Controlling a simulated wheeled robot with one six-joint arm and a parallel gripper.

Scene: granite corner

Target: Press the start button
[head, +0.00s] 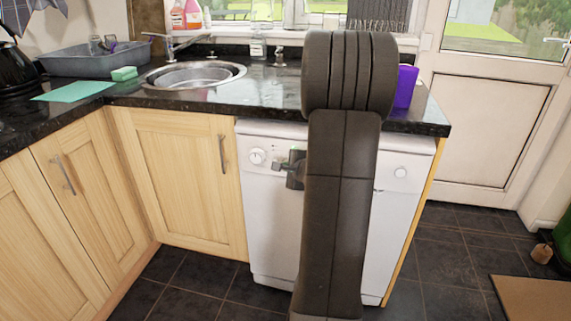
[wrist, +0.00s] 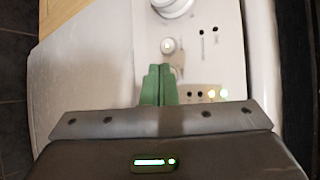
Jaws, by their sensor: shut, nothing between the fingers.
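The white appliance (head: 270,215) stands under the counter, with its control panel along the top. In the wrist view the panel (wrist: 205,60) shows a small round button (wrist: 168,46) with a pale centre, below a large round knob (wrist: 172,6). This button looks like the start button, but I can read no label. My gripper (wrist: 160,70) has its green fingers shut together and empty, with the tips just below the button in the picture. A small gap shows between tips and button; I cannot tell the depth. In the head view my gripper (head: 280,167) is at the panel, partly hidden by my arm.
The wrist view shows small indicators (wrist: 207,94), some lit, beside the fingers. The black counter (head: 255,95) overhangs the appliance and holds a sink (head: 190,77) and a purple object (head: 405,86). Wooden cupboards (head: 180,180) stand left. Tiled floor (head: 440,260) is open at right.

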